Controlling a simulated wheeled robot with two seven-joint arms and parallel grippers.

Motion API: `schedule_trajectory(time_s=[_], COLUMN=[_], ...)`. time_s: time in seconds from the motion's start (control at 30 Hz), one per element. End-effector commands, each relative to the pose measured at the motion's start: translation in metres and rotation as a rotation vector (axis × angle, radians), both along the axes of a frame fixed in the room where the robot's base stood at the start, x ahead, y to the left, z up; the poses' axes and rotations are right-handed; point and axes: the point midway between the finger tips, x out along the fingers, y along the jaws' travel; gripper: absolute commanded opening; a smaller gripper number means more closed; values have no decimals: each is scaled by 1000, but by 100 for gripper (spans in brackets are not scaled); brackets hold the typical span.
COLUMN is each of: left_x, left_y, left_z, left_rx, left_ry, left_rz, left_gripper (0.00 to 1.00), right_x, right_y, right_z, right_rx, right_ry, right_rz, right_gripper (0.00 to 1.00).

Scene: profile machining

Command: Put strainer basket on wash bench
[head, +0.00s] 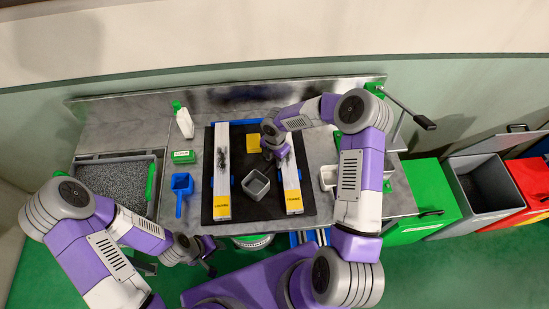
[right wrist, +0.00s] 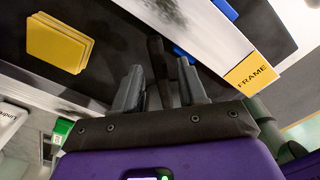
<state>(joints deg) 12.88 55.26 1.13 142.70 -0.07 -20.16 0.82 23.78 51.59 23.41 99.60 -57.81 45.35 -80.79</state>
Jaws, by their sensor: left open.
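I cannot tell for sure which thing is the strainer basket. A shallow tray (head: 77,160) of speckled grey material with a green bar (head: 151,182) sits at the left of the metal bench (head: 330,152). A small grey square container (head: 256,185) stands upright on the black mat between two profiles. My left gripper (head: 209,260) is open near the front edge, below the blue scoop.
The left profile (head: 221,205) and right profile (head: 292,202) lie on the black mat (head: 239,210). Bins, one grey (head: 485,185), stand at the right.

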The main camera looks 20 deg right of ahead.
Motion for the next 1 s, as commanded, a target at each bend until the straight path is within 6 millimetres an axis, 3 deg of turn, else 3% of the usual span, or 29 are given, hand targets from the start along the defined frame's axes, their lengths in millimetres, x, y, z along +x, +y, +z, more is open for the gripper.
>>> schedule_trajectory(time_s=[0.27, 0.37, 0.73, 1.0], left_x=[0, 0, 0, 0], left_y=[0, 0, 0, 0], left_z=[3, 1, 0, -1], left_rx=[0, 0, 0, 0], left_ry=[0, 0, 0, 0], left_rz=[0, 0, 0, 0], left_gripper=[44, 44, 44, 44], right_x=[0, 1, 2, 1], right_y=[0, -1, -2, -2], right_z=[5, 18, 96, 121], right_rx=[0, 0, 0, 0], right_ry=[-1, -4, -4, -1], right_rz=[0, 0, 0, 0], right_gripper=[41, 41, 41, 41])
